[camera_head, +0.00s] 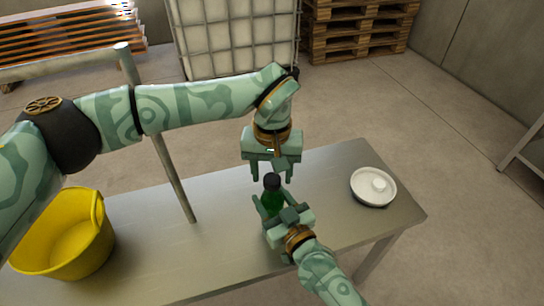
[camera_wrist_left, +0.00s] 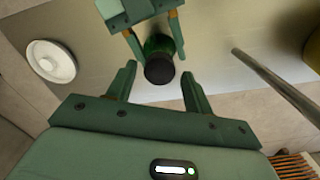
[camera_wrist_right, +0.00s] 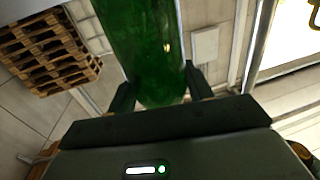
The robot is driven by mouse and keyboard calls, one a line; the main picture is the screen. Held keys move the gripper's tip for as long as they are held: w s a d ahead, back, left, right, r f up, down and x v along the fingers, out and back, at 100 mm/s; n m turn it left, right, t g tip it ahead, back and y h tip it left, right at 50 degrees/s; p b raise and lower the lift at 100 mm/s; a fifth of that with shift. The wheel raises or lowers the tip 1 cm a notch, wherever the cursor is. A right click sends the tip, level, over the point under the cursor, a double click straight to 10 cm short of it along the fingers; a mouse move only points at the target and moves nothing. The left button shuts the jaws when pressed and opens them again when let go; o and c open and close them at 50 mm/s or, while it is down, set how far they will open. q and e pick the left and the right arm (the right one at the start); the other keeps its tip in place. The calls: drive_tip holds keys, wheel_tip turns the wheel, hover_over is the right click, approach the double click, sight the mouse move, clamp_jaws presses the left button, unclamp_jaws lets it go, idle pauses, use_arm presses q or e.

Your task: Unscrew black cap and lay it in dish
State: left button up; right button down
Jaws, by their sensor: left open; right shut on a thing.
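A round white dish (camera_head: 361,184) sits at the table's right, also seen in the left wrist view (camera_wrist_left: 36,62).
A yellow bucket (camera_head: 65,240) and a grey post (camera_head: 170,160) are on the left. Pallets (camera_head: 360,25) and a white tank (camera_head: 235,40) stand behind.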

use_arm(q)
drive_tip(key=shift+f, duration=0.4)
